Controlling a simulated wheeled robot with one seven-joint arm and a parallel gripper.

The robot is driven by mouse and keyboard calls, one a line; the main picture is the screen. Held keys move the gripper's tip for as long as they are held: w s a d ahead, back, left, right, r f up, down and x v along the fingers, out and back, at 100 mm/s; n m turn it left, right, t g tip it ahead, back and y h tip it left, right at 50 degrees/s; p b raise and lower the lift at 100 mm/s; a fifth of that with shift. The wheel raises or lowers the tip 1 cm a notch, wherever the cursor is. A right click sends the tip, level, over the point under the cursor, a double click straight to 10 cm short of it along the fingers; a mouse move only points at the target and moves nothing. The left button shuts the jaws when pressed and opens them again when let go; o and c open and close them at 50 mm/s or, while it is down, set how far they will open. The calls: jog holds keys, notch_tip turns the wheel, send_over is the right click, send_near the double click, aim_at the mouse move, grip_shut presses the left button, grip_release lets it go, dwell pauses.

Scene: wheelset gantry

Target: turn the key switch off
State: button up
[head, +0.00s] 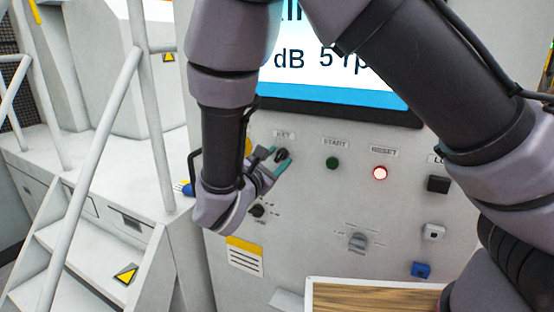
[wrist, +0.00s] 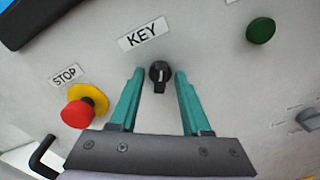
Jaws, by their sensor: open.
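The key switch (wrist: 160,75) is a small black knob with a pale mark, under a label reading KEY (wrist: 144,34) on the grey panel. In the head view the key switch (head: 281,155) shows partly between the fingers. My gripper (wrist: 157,72) has two teal fingers, open, one on each side of the knob. A gap shows on both sides, so the fingers appear apart from it. In the head view my gripper (head: 274,160) is at the panel, just below the KEY label.
A red stop button (wrist: 80,112) with a yellow collar sits left of the key switch. A green START button (head: 332,163) and a lit RESET button (head: 380,173) are to the right. A rotary selector (head: 358,241) is lower. A screen (head: 340,85) is above, and a wood-topped shelf (head: 370,298) juts out below.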

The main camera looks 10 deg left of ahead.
grip_shut()
jog(key=n, duration=1.1)
jog(key=shift+n, duration=0.4)
dwell(0.5)
grip_release()
